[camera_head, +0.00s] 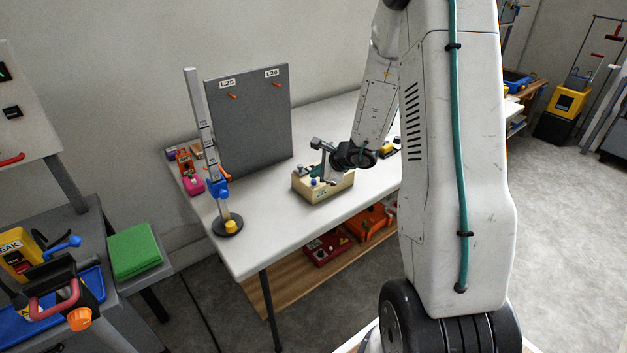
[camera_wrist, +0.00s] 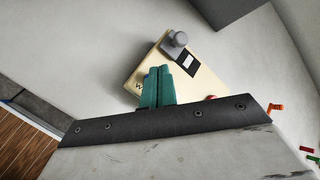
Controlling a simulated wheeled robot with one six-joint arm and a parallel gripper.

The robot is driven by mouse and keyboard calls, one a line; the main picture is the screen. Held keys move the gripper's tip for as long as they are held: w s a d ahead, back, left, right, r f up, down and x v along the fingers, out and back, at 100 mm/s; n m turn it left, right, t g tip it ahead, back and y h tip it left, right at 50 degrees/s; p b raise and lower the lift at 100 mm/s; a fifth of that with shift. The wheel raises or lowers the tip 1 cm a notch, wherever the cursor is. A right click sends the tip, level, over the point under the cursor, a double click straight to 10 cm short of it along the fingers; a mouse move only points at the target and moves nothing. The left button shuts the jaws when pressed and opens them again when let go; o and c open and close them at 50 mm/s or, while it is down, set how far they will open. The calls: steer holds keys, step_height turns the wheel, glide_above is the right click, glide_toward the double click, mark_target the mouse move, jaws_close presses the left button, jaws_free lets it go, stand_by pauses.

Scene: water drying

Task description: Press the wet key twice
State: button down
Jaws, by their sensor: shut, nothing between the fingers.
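A cream box (camera_head: 338,186) stands on the white table and carries small controls. In the wrist view the cream box (camera_wrist: 203,93) shows a grey knob (camera_wrist: 175,41), a black-and-white panel (camera_wrist: 187,62) and a bit of red (camera_wrist: 211,97) at its edge. A letter W (camera_wrist: 139,86) shows just left of my fingers; the rest of that label and any key there are hidden behind them. My gripper (camera_wrist: 160,73) has its green fingers shut and empty, over the box. I cannot tell whether the tips touch it. A blue knob (camera_head: 314,182) shows on the box in the head view.
A grey board (camera_head: 250,120) stands behind the box. A post on a round black base (camera_head: 228,226) stands at the table's left front, with a pink item (camera_head: 193,187) behind it. Bare white table lies between post and box. A lower shelf holds red and orange cases (camera_head: 370,222).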

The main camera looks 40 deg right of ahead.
mark_target(317, 185)
steer(key=shift+f, duration=0.45)
stand_by(0.6)
steer(key=shift+r, duration=0.8)
step_height(317, 185, up, 6)
stand_by(0.4)
stand_by(0.7)
